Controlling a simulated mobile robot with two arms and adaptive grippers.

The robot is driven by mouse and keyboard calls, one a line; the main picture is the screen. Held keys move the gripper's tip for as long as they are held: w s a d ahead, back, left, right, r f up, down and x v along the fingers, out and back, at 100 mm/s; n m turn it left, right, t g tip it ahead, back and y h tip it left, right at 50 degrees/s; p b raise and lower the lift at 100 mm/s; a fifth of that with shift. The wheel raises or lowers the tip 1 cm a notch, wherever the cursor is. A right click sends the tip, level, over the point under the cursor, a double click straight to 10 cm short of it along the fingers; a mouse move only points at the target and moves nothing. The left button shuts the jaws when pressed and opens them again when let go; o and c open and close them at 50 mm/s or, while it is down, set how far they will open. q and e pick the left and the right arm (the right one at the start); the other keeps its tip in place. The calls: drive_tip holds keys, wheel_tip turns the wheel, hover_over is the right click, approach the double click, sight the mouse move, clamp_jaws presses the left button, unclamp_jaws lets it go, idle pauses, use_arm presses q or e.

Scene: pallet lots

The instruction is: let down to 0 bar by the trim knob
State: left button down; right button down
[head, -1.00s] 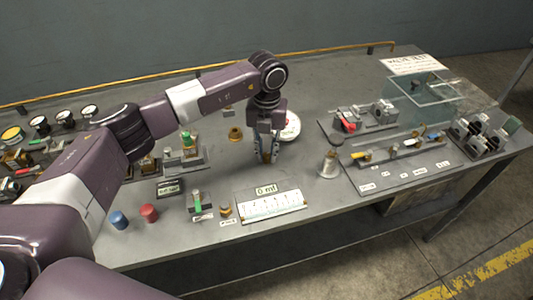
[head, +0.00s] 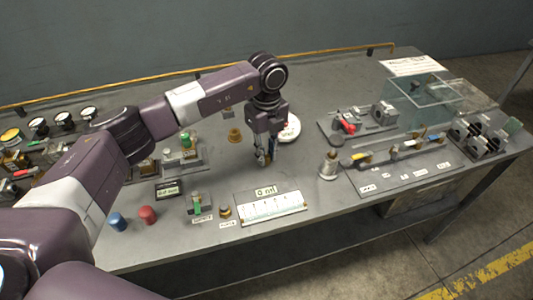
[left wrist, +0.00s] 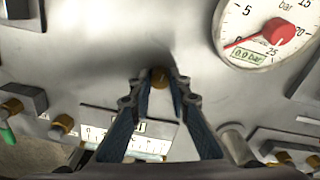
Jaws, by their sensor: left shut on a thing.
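My left gripper (head: 265,160) points down at the bench behind the white scale card. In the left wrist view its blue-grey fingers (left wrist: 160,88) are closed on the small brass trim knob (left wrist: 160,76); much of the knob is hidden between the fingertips. The round white gauge (left wrist: 268,32) is at the top right of that view. Its red needle points to the low end of the scale, near 0, and its small display reads 0.0 bar. In the head view the gauge (head: 290,129) is partly behind the gripper. My right gripper is not in view.
The white scale card (head: 270,206) lies in front of the gripper. A metal cylinder (head: 329,165) stands to the right, beside a plate with several levers. A brass fitting (head: 235,135) stands to the left. Blue (head: 117,221) and red (head: 148,214) caps are near the front edge.

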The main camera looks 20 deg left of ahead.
sight(266, 156)
use_arm(q)
drive_tip(key=shift+w+a+r, duration=0.1)
drive_tip(key=shift+w+r, duration=0.1)
idle(0.4)
drive_tip(key=c, duration=1.8)
unclamp_jaws()
drive_tip(key=shift+s, duration=0.1)
drive_tip(key=shift+f, duration=0.1)
wheel_tip(266, 156, up, 12)
